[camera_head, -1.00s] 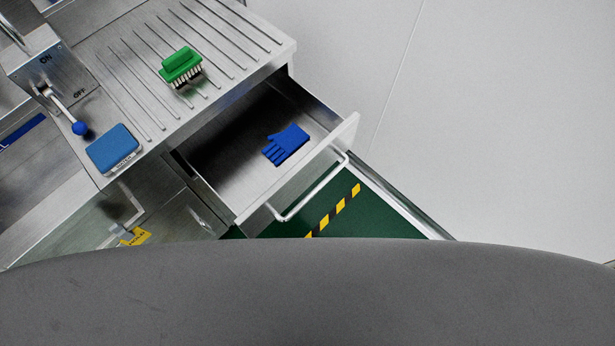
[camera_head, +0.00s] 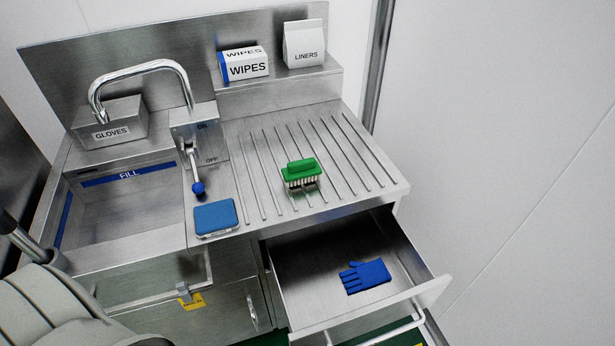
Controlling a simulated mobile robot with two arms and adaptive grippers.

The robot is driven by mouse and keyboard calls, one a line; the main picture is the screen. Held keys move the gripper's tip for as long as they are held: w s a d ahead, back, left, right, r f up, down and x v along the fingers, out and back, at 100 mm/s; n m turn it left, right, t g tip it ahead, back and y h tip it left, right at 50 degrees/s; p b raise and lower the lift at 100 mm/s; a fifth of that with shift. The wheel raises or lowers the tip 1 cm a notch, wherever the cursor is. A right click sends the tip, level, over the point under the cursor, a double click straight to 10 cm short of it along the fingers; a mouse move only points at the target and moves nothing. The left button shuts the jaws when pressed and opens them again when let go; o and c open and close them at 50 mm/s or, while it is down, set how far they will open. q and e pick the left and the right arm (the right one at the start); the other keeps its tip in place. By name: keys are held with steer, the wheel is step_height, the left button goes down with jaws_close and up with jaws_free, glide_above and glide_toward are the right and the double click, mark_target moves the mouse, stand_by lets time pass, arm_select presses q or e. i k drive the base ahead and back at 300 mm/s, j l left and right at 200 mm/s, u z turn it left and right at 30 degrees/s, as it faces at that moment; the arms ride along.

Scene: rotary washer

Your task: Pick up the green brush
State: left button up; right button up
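The green brush (camera_head: 301,174) rests on the ribbed metal drainboard (camera_head: 355,172), bristles down, with its green handle on top. It stands above the open drawer, back from the drainboard's front edge. Nothing touches it. Part of my arm shows at the lower left, but neither gripper is in the picture.
A blue sponge-like block (camera_head: 215,217) lies left of the brush, near a lever with a blue knob (camera_head: 198,188). The open drawer (camera_head: 300,285) juts out below and holds a blue glove (camera_head: 365,277). A sink (camera_head: 125,205) and faucet (camera_head: 140,68) are at left. WIPES and LINERS packs stand behind.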

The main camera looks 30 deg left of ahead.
mark_target(308, 168)
steer(key=k+j+u, duration=0.25)
steer(key=u, duration=0.15)
steer(key=k+j+u, duration=0.3)
steer(key=u, duration=0.15)
